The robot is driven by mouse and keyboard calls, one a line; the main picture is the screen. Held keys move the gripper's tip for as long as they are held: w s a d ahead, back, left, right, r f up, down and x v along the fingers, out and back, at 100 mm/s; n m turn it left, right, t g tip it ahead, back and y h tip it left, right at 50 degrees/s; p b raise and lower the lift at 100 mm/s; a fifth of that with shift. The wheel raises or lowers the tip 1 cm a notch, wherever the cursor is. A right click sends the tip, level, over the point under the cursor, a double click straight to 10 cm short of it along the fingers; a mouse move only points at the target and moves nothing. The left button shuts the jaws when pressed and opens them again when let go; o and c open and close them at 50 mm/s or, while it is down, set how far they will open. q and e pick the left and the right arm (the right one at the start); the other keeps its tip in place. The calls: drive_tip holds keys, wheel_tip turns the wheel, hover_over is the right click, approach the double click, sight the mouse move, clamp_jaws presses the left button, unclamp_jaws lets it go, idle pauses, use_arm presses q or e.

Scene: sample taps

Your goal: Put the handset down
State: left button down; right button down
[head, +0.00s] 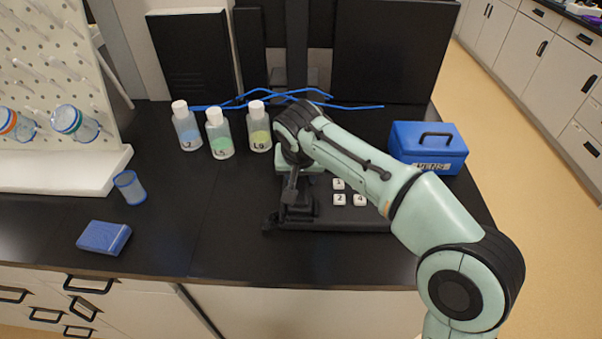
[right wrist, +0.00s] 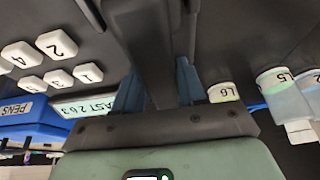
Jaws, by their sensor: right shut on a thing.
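The black phone (head: 345,218) lies flat on the dark bench, with white number keys (head: 339,198) partly behind my right arm. Its keys (right wrist: 57,43) and a pale label strip also show in the right wrist view. My right gripper (head: 297,200) is over the left part of the phone, pointing down. It is shut on the black handset (right wrist: 150,45), which runs between the two bluish fingers in the right wrist view. The handset is dark against the dark phone, so I cannot tell whether it touches the cradle. My left gripper is not in view.
Three white-capped bottles (head: 219,136) stand behind and left of the gripper. A blue PENS box (head: 428,148) stands to the right. Blue tubing (head: 345,106) lies at the back. A blue cup (head: 130,188) and a blue box (head: 104,237) are at left. The bench between is clear.

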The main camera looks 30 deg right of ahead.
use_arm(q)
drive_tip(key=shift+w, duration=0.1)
use_arm(e)
drive_tip(key=c, duration=0.6)
unclamp_jaws()
drive_tip(key=shift+f, duration=0.1)
drive_tip(key=shift+c, duration=0.2)
drive_tip(key=shift+r, duration=0.3)
drive_tip(key=p+v, duration=0.3)
drive_tip(key=v, duration=0.7)
drive_tip(key=shift+s+a+r, duration=0.1)
drive_tip(key=shift+s+r, duration=0.05)
drive_tip(key=shift+r, duration=0.2)
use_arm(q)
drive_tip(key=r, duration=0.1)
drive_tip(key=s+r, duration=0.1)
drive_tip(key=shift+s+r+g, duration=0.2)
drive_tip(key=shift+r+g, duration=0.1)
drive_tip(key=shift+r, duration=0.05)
use_arm(e)
drive_tip(key=shift+s+a+r, duration=0.1)
drive_tip(key=shift+s+r, duration=0.1)
drive_tip(key=shift+r, duration=0.3)
